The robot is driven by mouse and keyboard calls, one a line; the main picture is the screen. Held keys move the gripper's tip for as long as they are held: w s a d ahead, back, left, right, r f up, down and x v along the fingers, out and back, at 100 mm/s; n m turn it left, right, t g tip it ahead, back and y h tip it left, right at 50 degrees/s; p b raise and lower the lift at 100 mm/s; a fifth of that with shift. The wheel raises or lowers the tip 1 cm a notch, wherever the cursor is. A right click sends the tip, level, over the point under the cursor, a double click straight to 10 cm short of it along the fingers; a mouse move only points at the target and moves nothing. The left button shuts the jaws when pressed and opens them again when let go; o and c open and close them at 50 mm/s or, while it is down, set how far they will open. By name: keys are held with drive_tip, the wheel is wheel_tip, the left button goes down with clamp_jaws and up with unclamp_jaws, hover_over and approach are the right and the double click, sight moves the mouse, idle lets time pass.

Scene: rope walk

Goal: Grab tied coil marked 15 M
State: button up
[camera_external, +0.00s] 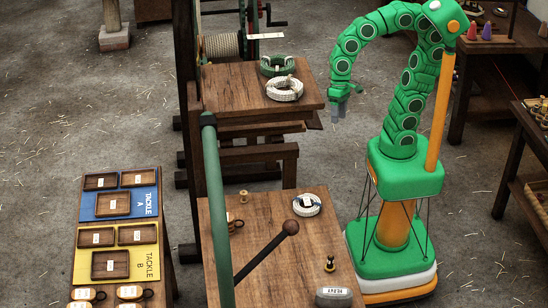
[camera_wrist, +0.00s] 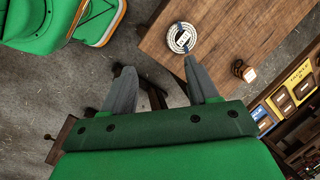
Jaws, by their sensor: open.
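Three tied coils show in the external view. A pale coil with a dark band and a white tag (camera_external: 306,205) lies on the lower bench (camera_external: 268,258). A cream coil (camera_external: 285,90) and a green coil (camera_external: 277,66) lie on the upper bench (camera_external: 232,88). I cannot read a length on any tag. My gripper (camera_external: 338,108) hangs pointing down in the air, right of the upper bench, empty and apart from all coils. In the wrist view my gripper (camera_wrist: 159,65) has its fingers spread, and a tagged coil (camera_wrist: 182,38) lies beyond the right fingertip.
A green post (camera_external: 216,200) and a dark-knobbed lever (camera_external: 270,250) rise at the lower bench. A brass piece (camera_external: 330,264) and a grey labelled block (camera_external: 334,297) stand on its near right part. Blue and yellow tackle trays (camera_external: 117,225) lie left. Side benches stand far right.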

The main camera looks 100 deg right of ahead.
drive_tip(key=w+a+r+m+y, duration=0.1)
drive_tip(key=w+a+r+m, duration=0.15)
drive_tip(key=w+a, duration=0.2)
drive_tip(key=m+h, duration=0.2)
drive_tip(key=m, duration=0.8)
hover_over(298, 198)
wheel_tip(298, 198, down, 13)
drive_tip(key=f+m, duration=0.2)
drive_tip(key=f, duration=0.3)
drive_tip(key=f+m+h, duration=0.1)
drive_tip(key=f+m, duration=0.1)
drive_tip(key=f, duration=0.3)
drive_tip(key=w+f+m+h, duration=0.1)
drive_tip(key=f+m, duration=0.1)
drive_tip(key=f, duration=0.4)
drive_tip(key=shift+g, duration=0.3)
drive_tip(key=shift+s+f+m, duration=0.1)
drive_tip(key=shift+f+m, duration=0.15)
drive_tip(key=shift+f, duration=1.3)
drive_tip(key=shift+s+f, duration=0.2)
drive_tip(key=shift+f, duration=0.55)
drive_tip(key=shift+s+f, duration=0.15)
drive_tip(key=shift+f, duration=0.55)
drive_tip(key=shift+s+f, duration=0.2)
drive_tip(key=shift+f, duration=0.55)
drive_tip(key=shift+w+f, duration=0.1)
drive_tip(key=shift+f, duration=0.3)
drive_tip(key=shift+c, duration=0.4)
